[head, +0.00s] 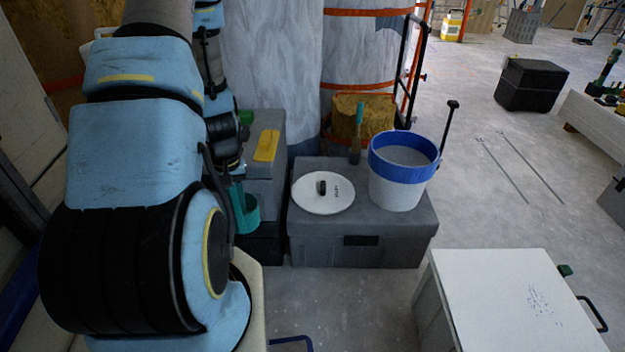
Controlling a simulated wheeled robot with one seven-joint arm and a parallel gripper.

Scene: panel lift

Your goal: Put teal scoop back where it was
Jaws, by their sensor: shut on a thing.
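The teal scoop (247,213) hangs below my gripper (235,180) at left of centre in the head view. My gripper is shut on it near its upper end; the fingertips are partly hidden by my arm. The scoop is in front of a dark grey case and left of a grey box (400,246). On that box stand a white bucket (398,190) with a blue rim band and a round white lid (310,200) with a dark knob. The bucket looks open at the top. Whether the scoop touches the case behind it I cannot tell.
A yellow object (267,145) lies on the left case (270,182). A teal-handled tool (359,118) stands behind the lid. A black-handled rod (447,135) rises beside the bucket. A white-topped cabinet (500,305) is front right. Open floor (510,200) lies to the right.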

